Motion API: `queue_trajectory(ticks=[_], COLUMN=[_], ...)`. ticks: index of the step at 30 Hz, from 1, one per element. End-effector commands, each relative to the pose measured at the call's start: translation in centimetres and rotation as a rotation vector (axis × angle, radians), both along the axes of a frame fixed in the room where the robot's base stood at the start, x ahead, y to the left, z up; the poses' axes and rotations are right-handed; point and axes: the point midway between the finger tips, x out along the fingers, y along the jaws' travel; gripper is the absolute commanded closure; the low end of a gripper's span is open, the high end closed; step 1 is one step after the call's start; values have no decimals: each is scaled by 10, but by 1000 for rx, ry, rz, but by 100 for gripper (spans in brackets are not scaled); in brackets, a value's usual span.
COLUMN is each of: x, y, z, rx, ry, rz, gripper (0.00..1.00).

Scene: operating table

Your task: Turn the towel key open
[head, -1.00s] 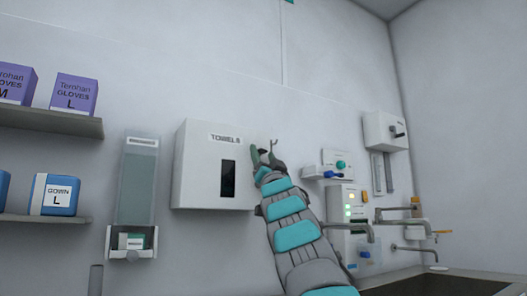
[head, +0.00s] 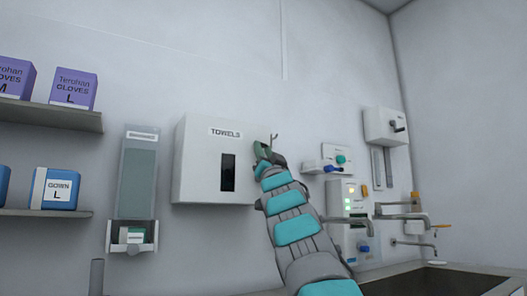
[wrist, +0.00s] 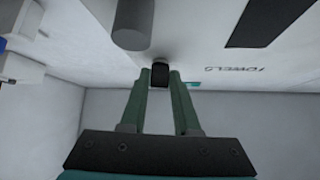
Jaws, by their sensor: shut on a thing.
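The white towel dispenser (head: 190,165), labelled TOWELS, hangs on the wall with a dark upright slot in its front. My gripper (head: 262,149) is at its right side, near the upper right edge. In the wrist view, the two green fingers of my gripper (wrist: 160,80) are closed on a small dark key (wrist: 160,72) that sticks out of the white dispenser face. The key is hidden behind the fingers in the head view, so its turn angle cannot be told there.
A grey cylinder (wrist: 132,25) stands close to the fingertips. Wall controls (head: 347,200), taps (head: 405,216) and a sink (head: 450,281) are to the right.

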Motion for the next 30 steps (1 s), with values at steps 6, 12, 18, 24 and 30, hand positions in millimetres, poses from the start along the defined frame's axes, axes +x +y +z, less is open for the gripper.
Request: queue_trajectory(ticks=[6,12,18,24,30], x=[2,4,3,4,3], y=[-1,0,-3,-6,-4], z=[2,3,5,2,-1], rx=[-14,-63,-120,-198,-219], ry=[-4,-33,-78,-132,-148], rz=[-2,-3,-6,-6,1], gripper=[100,100,100,100,100])
